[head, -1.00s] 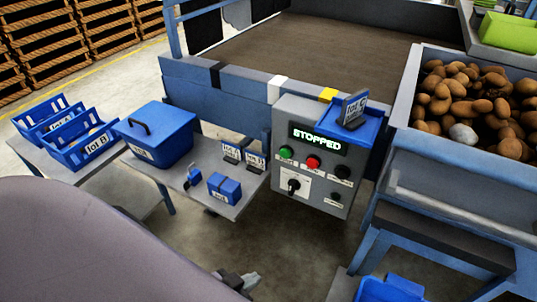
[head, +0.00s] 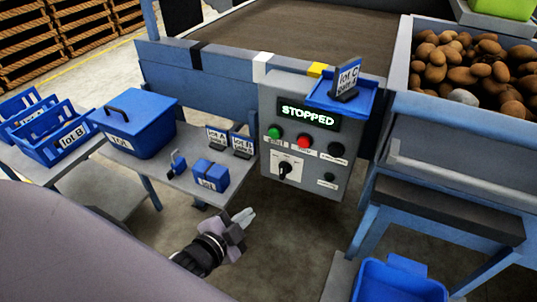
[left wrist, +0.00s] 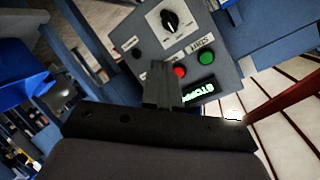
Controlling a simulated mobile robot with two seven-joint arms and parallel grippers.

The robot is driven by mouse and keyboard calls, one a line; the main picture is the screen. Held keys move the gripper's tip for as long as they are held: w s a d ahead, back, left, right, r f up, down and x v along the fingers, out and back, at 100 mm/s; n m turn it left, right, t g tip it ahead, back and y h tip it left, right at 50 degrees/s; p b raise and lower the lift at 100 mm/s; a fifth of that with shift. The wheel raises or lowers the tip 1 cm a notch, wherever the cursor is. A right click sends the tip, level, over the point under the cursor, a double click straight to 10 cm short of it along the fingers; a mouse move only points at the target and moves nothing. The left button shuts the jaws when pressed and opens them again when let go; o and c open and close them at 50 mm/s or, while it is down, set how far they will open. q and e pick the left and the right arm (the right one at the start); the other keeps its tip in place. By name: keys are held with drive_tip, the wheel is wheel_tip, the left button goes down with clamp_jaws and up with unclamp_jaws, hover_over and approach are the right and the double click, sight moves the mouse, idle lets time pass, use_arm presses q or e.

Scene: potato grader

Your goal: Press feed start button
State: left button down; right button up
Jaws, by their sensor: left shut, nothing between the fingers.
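The green feed start button (head: 274,132) is on the grey control panel (head: 268,100), left of a red button (head: 304,142). The panel's display (head: 308,117) reads STOPPED. A black rotary knob (head: 285,168) is below the buttons. My left gripper (head: 246,217) is shut and empty, below and left of the panel, apart from it. In the left wrist view the shut fingers (left wrist: 160,85) point toward the panel, with the green button (left wrist: 206,58) and red button (left wrist: 180,71) beyond them. My right gripper is not in view.
A side table (head: 185,183) left of the panel holds a lidded blue box (head: 140,125), lot cards (head: 217,138) and a small blue box (head: 211,175). A blue tray (head: 345,101) sits on the panel's top. Potatoes (head: 465,65) fill a bin at right. A blue crate (head: 400,282) stands lower right.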

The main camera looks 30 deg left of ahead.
sight(273, 135)
use_arm(q)
drive_tip(key=w+a+r+m+t+y+b, duration=0.1)
drive_tip(key=w+a+r+m+t+b, duration=0.2)
drive_tip(key=w+r+m+b, duration=0.1)
drive_tip(key=w+r+m, duration=0.1)
drive_tip(key=w+m, duration=0.1)
drive_tip(key=m, duration=0.1)
drive_tip(key=shift+a+r+m+t+y, duration=0.2)
drive_tip(key=shift+a+m+t+y, duration=0.15)
drive_tip(key=shift+m+t+y, duration=0.05)
drive_tip(key=shift+w, duration=0.15)
drive_tip(key=w, duration=0.4)
drive_tip(key=w+b, duration=0.1)
drive_tip(key=w, duration=0.8)
drive_tip(key=shift+w+a, duration=0.4)
drive_tip(key=shift+w, duration=0.1)
